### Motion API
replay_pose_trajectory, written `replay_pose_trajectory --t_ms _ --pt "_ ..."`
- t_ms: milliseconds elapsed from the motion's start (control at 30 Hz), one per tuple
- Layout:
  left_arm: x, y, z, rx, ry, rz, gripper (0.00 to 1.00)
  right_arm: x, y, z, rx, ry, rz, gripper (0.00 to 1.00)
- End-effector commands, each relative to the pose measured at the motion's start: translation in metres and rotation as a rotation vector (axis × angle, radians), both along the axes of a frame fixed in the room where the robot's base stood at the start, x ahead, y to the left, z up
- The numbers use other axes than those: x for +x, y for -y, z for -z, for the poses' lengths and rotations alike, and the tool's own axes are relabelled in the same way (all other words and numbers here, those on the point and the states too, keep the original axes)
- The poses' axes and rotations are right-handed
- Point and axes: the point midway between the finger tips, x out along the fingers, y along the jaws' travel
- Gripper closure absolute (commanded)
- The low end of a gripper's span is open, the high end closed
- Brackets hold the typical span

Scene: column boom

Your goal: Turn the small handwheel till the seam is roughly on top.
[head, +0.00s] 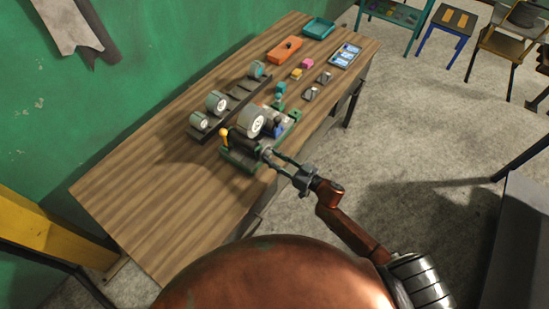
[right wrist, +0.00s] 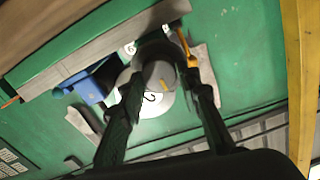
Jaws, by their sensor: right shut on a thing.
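The green-based device (head: 238,160) stands at the near right edge of the wooden table, with a yellow-knobbed lever (head: 224,138). My right gripper (head: 272,154) reaches it from the right. In the right wrist view, its two dark fingers (right wrist: 160,75) are on either side of a small grey round part, which looks like the small handwheel (right wrist: 154,70), and are shut on it. A short yellow mark (right wrist: 165,84) shows on the grey part. A white dial face with a black figure (right wrist: 150,101) lies behind it. I cannot make out the seam for sure. My left gripper is not in view.
A larger white-faced wheel (head: 252,123) stands just behind the device. A dark rack (head: 233,101) with several rollers lies to its left. An orange box (head: 285,50), a teal tray (head: 318,28) and small blocks are farther back. The table's near left part is clear.

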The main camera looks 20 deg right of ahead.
Motion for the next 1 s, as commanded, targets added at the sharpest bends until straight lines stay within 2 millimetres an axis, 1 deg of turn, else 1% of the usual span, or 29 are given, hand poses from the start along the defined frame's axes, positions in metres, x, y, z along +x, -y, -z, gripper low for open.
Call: replay_pose_trajectory --t_ms 267,667,1000 --pt "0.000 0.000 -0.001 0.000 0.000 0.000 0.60 0.001 0.001 0.000 -0.133 0.103 0.004 0.93" --pt "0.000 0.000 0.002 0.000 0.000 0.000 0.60 0.000 0.000 0.001 -0.431 0.334 0.004 0.93" --pt "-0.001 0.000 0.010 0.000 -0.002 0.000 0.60 -0.001 -0.001 0.002 -0.684 0.532 0.003 0.93"
